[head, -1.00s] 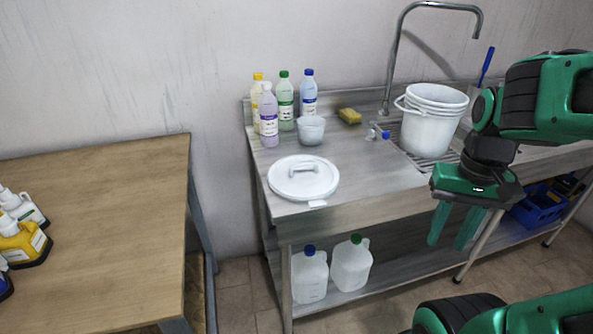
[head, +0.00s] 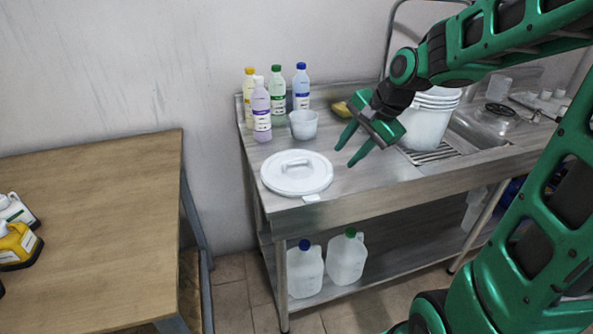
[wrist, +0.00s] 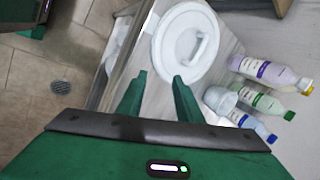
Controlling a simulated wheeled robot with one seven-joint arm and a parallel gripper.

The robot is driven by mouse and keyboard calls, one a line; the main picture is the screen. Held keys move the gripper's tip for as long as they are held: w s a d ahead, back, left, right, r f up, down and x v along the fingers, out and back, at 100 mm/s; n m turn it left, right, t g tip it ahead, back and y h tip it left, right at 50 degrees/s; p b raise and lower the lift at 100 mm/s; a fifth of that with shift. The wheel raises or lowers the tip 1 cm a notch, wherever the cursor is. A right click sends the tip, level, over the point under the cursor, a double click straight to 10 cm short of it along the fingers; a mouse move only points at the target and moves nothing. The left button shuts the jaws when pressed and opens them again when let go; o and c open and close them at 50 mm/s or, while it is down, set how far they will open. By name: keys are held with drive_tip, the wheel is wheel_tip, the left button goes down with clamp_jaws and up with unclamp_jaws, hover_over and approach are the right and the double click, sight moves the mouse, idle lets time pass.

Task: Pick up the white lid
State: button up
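The white lid (head: 297,173) is round with a raised bar handle and lies flat on the steel counter near its front left corner. In the wrist view the lid (wrist: 168,48) shows beyond my fingertips, with its handle facing the camera. My gripper (head: 345,149) is open and empty. In the head view it hangs to the right of the lid, above the counter, fingers pointing down and left. In the wrist view my gripper's fingertips (wrist: 159,78) are apart, with a gap between them.
Several bottles, including a purple one (head: 261,110), and a small white cup (head: 303,124) stand behind the lid. White buckets (head: 425,125) stand by the sink at right. Two jugs (head: 346,258) sit on the lower shelf. A wooden table (head: 95,225) stands at left.

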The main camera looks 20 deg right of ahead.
sight(299, 158)
drive_tip(key=w+a+m, duration=0.1)
drive_tip(key=w+a, duration=0.1)
drive_tip(key=w, duration=0.1)
drive_tip(key=w+a+f+m+y, duration=0.1)
drive_tip(key=w+a, duration=0.1)
drive_tip(key=w, duration=0.1)
drive_tip(key=w+a+f+t+y, duration=0.1)
drive_tip(key=w+a, duration=0.1)
drive_tip(key=a, duration=0.1)
drive_tip(key=shift+w+f+m, duration=0.25)
drive_tip(key=shift+w+m, duration=0.15)
drive_tip(key=shift+x, duration=3)
drive_tip(key=shift+d+f, duration=0.1)
drive_tip(key=shift+d, duration=0.05)
drive_tip(key=shift+c, duration=0.6)
clamp_jaws()
